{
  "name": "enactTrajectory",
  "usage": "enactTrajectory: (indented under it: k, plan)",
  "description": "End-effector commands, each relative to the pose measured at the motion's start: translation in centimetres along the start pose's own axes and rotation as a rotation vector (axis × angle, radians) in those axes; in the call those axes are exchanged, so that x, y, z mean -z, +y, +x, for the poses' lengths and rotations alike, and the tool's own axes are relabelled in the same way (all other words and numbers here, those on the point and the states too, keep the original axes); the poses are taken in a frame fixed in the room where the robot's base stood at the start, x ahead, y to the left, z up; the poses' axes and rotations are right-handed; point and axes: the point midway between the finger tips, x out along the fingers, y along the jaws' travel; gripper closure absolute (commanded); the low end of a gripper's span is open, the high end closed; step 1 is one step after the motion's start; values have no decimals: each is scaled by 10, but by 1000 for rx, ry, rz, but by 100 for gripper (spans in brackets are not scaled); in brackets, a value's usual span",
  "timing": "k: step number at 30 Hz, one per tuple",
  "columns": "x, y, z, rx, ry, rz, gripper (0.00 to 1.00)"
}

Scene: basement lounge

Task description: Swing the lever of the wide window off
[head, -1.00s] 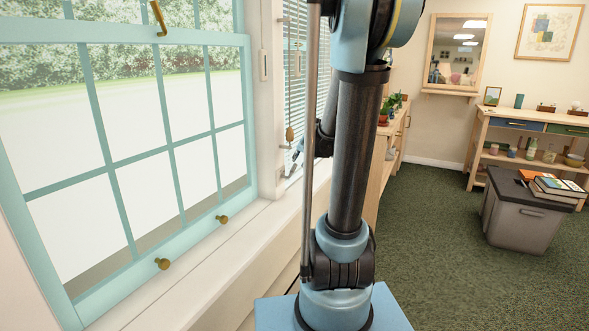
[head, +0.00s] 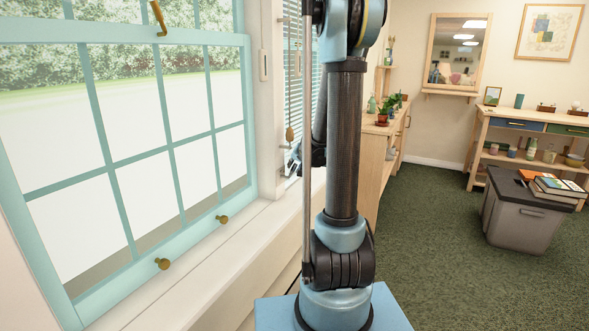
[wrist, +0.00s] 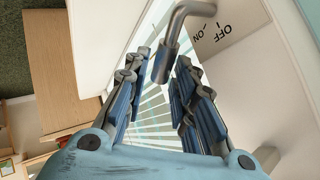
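A grey metal lever (wrist: 171,42) with a bent neck shows in the wrist view. It is mounted by a plate (wrist: 238,18) marked ON and OFF, and its arm lies nearer the ON mark. My gripper (wrist: 163,62) is open, and the lever's end appears between its fingertips; I cannot tell whether they touch it. In the head view my gripper is mostly hidden behind my arm near the blind-covered window (head: 292,85). A wide teal-framed window (head: 145,160) fills the left of the head view. The marked lever is not clear there.
A window sill (head: 215,245) runs along the left wall. A wooden shelf with plants (head: 375,150) stands beyond my arm. A grey bin with books (head: 520,215) is on the right, before a console table (head: 520,125). Green carpet (head: 440,250) between is clear.

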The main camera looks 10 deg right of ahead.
Motion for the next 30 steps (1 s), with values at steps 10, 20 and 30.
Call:
enactTrajectory:
  k: [10, 20, 30]
  plan:
    - [0, 0, 19, 0, 0, 1, 75]
    - [0, 0, 21, 0, 0, 1, 75]
    - [1, 2, 20, -2, 4, 0, 100]
